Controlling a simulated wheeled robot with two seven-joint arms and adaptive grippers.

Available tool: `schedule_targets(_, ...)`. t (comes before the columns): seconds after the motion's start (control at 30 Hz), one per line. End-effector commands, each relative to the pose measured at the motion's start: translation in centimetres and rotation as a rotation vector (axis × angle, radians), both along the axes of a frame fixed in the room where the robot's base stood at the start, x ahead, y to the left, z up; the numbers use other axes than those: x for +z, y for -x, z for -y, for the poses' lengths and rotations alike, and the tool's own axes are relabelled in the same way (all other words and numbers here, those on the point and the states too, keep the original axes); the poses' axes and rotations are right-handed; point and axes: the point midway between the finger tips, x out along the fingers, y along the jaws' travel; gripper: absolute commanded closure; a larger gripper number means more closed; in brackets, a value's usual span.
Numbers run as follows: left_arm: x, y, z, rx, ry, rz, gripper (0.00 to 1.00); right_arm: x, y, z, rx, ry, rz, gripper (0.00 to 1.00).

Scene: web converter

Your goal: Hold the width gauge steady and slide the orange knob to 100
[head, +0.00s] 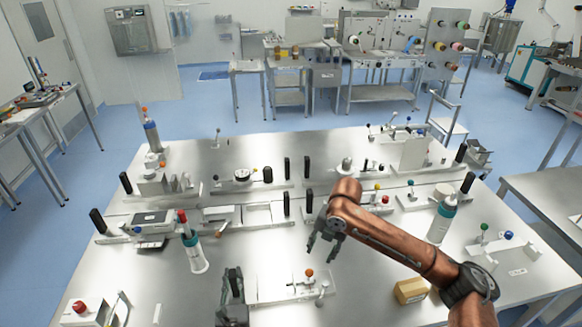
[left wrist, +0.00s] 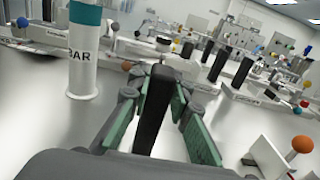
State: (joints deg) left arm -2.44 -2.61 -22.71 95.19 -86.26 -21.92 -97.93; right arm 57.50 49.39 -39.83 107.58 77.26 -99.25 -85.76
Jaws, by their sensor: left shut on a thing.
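The width gauge (head: 268,289) is a pale flat bar near the front middle of the table. Its orange knob (head: 309,272) stands toward its right end and also shows at the right edge of the left wrist view (left wrist: 303,144). My left gripper (head: 232,283) is at the gauge's left end. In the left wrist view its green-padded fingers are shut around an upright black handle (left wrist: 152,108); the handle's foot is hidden. My right gripper (head: 323,247) is open and empty, above and a little behind the orange knob, not touching it. Scale numbers are too small to read.
A white bottle with a teal band (head: 194,248) stands left of my left gripper. A tan block (head: 410,290) lies right of the gauge, under my right arm. Rows of other fixtures with black handles stand behind. A red-button box (head: 88,311) is at front left.

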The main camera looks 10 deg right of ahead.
Motion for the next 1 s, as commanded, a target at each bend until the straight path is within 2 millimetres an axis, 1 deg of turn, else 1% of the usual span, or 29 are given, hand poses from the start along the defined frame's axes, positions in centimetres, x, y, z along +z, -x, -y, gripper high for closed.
schedule_targets(0.03,-1.2,0.1,-0.7,0.013,-0.003,-0.02,1.0,0.0,0.0,0.0,0.0,0.0,0.0,0.6)
schedule_targets(0.43,-0.6,0.1,-0.6,0.012,-0.003,-0.019,1.0,0.8,0.0,0.0,0.0,0.0,0.001,0.6)
schedule_targets(0.73,-0.5,0.1,-0.5,0.009,-0.003,-0.017,1.0,0.8,0.0,0.0,0.0,0.0,0.001,0.6)
schedule_targets(0.77,-0.5,0.1,-0.5,0.009,-0.003,-0.017,0.81,0.8,0.0,0.0,0.0,0.0,0.001,0.6)
schedule_targets(1.0,-0.1,0.0,-0.2,0.004,-0.002,-0.011,0.64,0.8,0.0,0.0,-0.001,0.0,0.001,0.6)
